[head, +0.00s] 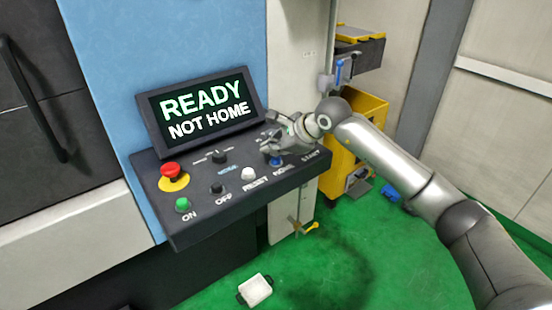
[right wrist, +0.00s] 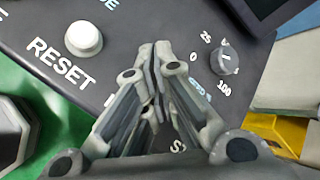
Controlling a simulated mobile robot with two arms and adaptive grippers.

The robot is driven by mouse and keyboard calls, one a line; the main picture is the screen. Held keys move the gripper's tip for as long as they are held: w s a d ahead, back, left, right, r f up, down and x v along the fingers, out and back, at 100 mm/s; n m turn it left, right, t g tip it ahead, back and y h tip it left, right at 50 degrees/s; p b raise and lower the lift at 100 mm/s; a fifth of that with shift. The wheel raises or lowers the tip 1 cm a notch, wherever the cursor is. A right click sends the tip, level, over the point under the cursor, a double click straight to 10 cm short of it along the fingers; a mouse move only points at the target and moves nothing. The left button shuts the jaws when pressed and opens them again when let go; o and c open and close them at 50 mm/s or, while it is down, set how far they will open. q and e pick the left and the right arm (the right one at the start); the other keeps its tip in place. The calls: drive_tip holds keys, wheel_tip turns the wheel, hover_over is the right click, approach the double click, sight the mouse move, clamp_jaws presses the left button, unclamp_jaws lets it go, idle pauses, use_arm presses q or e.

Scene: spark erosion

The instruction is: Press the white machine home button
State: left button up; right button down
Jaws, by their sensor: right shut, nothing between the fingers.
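The dark control panel (head: 215,205) carries a blue button (head: 276,161), whose partly covered label seems to read HOME. My right gripper (head: 268,147) is shut and empty, its fingers over the panel close to the blue button. I cannot tell whether they touch it. In the right wrist view the shut fingertips (right wrist: 155,58) hide the blue button. A white button (head: 248,174) marked RESET is left of the blue one; it also shows in the right wrist view (right wrist: 83,39). The screen (head: 205,105) reads READY NOT HOME. My left gripper is out of view.
The panel also has a red emergency stop (head: 171,170), a green ON button (head: 182,204), a black OFF button (head: 217,188) and a dial (right wrist: 225,62). A yellow cabinet (head: 355,150) stands behind my right arm. A white tray (head: 256,290) lies on the green floor.

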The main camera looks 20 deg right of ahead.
sight(273, 160)
drive_tip(key=shift+f+b, duration=0.4)
drive_tip(key=shift+b, duration=0.05)
idle(0.5)
drive_tip(key=shift+r, duration=0.8)
drive_tip(key=shift+r+p, duration=0.1)
drive_tip(key=shift+p, duration=0.2)
drive_tip(key=shift+r+p, duration=1.15)
drive_tip(key=shift+r, duration=1.3)
